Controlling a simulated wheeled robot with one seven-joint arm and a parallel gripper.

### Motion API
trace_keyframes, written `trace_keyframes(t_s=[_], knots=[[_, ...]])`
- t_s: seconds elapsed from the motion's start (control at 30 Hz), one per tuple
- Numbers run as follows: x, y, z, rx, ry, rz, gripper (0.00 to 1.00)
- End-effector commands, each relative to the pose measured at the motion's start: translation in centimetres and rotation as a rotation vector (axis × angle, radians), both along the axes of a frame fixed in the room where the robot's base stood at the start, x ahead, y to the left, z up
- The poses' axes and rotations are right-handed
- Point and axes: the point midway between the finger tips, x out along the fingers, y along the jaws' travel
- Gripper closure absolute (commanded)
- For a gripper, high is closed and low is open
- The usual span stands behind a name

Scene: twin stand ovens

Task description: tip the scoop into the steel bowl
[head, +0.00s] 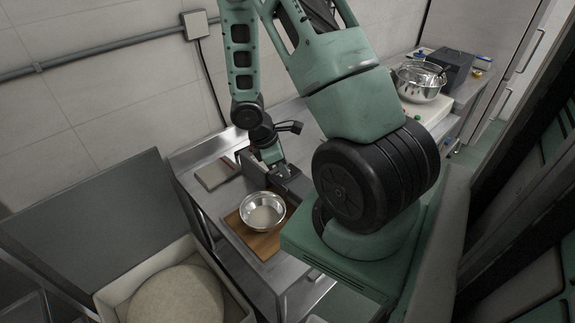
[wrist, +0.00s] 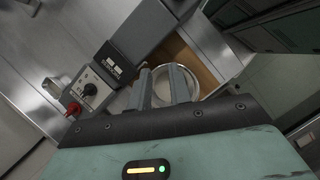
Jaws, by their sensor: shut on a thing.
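A round steel bowl (head: 262,211) stands on a wooden board (head: 243,233) on the steel table. It also shows in the wrist view (wrist: 207,80), beyond and partly behind my fingers. Its inside looks pale; I cannot tell whether it holds anything. My gripper (head: 281,172) is just behind the bowl's upper edge in the head view, and its fingers (wrist: 163,85) point towards the bowl in the wrist view. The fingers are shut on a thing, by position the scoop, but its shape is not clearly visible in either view.
A dark grey box with a control panel (wrist: 92,88) and red knob stands beside the board. A bin (head: 108,297) with a pale mound is at lower left. Another steel bowl (head: 420,83) stands on the far counter.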

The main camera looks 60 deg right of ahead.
Motion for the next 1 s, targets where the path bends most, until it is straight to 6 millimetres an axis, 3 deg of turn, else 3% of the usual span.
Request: trace_keyframes(t_s=[1.0], knots=[[3.5, 3.4, 0.4, -0.268, 0.274, 0.002, 1.00]])
